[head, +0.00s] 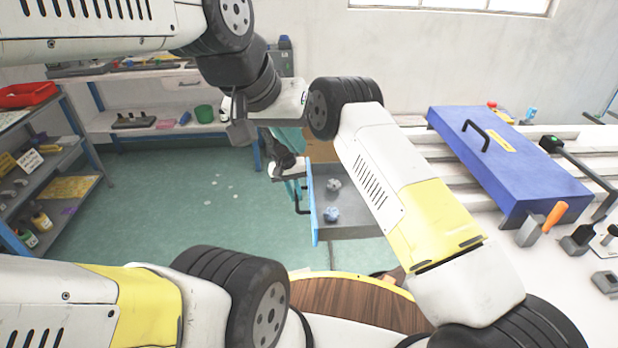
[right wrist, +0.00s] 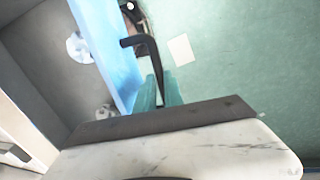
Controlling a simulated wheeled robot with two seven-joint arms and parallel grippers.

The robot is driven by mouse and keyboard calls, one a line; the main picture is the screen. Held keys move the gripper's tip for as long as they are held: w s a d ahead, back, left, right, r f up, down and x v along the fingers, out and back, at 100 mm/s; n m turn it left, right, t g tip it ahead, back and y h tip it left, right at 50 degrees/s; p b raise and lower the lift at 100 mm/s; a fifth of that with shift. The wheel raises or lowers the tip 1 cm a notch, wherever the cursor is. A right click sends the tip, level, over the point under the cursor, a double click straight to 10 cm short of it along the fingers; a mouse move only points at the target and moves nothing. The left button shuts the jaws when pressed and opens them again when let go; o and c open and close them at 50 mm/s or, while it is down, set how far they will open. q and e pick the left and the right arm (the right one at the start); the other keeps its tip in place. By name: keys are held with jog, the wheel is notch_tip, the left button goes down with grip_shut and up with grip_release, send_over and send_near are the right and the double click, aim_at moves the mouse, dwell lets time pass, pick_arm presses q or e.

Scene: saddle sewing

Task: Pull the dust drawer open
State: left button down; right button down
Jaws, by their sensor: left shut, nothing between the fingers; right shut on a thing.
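The dust drawer shows in the head view with a blue front panel (head: 314,215) and a grey inside (head: 352,208). It stands pulled out, its inside open to view from above. Its black bar handle (head: 301,200) is on the outer face of the front. My right gripper (head: 296,188) has its teal fingers shut on the handle. In the right wrist view the fingers (right wrist: 159,93) close around the handle's bar (right wrist: 140,41) beside the blue front. My left gripper (head: 241,132) is shut and empty, above and to the left of the drawer.
Pale crumpled clumps (head: 331,214) lie in the drawer. A blue case (head: 500,155) and an orange-handled tool (head: 556,214) are on the white bench at right. A shelf rack (head: 45,190) stands at left.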

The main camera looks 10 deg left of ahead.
jog(key=c, duration=1.5)
grip_release()
jog(key=shift+o, duration=0.2)
notch_tip(320, 180, up, 8)
jog(key=a, duration=0.1)
jog(key=shift+s+a+f, duration=0.15)
jog(key=shift+s+a, duration=0.05)
